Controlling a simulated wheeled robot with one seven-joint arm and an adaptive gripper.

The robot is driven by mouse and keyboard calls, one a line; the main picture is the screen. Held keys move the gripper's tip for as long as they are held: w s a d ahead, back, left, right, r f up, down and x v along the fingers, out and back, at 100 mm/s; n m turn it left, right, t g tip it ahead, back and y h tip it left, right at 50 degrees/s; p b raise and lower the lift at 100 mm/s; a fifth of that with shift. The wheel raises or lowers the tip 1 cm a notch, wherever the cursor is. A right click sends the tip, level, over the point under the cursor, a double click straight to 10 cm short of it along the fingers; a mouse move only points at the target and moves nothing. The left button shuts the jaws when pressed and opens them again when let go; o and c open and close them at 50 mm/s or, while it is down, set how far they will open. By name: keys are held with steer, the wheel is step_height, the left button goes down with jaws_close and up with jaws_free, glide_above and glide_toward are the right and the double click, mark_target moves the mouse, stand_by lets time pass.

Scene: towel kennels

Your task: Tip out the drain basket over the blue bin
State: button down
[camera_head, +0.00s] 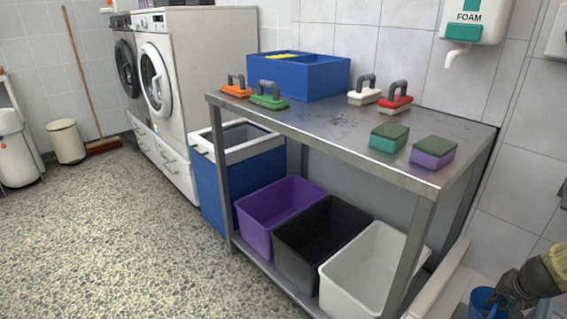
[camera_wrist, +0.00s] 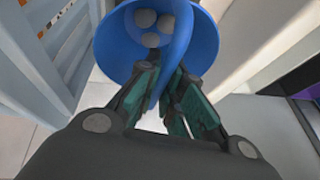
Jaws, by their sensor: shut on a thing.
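The drain basket (camera_wrist: 112,48) is a blue round basket with a blue handle. It holds several grey round lumps in the wrist view. My gripper (camera_wrist: 163,92) is shut on its handle. In the head view the basket (camera_head: 482,301) shows only in part at the lower right, beside my gripper (camera_head: 508,297), well apart from the bins. A tall blue bin (camera_head: 262,172) with a whitish rim stands on the floor at the left end of the steel table. Its inside is mostly hidden.
The steel table (camera_head: 330,128) carries a blue open box (camera_head: 315,80), several handled brushes and two sponges. Purple (camera_head: 257,232), black (camera_head: 298,258) and white (camera_head: 345,285) bins sit on its lower shelf. Washing machines stand behind.

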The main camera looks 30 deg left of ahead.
steer(key=shift+s+r, duration=0.1)
steer(key=s+a+r+n+p, duration=0.2)
steer(key=s+r+p, duration=0.7)
steer(key=p, duration=0.5)
steer(key=s+a+r+n+y+p, duration=0.1)
steer(key=s+a+r+n+p, duration=0.1)
steer(key=s+r+p, duration=0.8)
step_height(320, 180, up, 3)
steer(key=a+p, duration=0.1)
steer(key=p, duration=0.3)
steer(key=shift+s+g+y, duration=0.15)
steer(key=shift+g+y, duration=0.15)
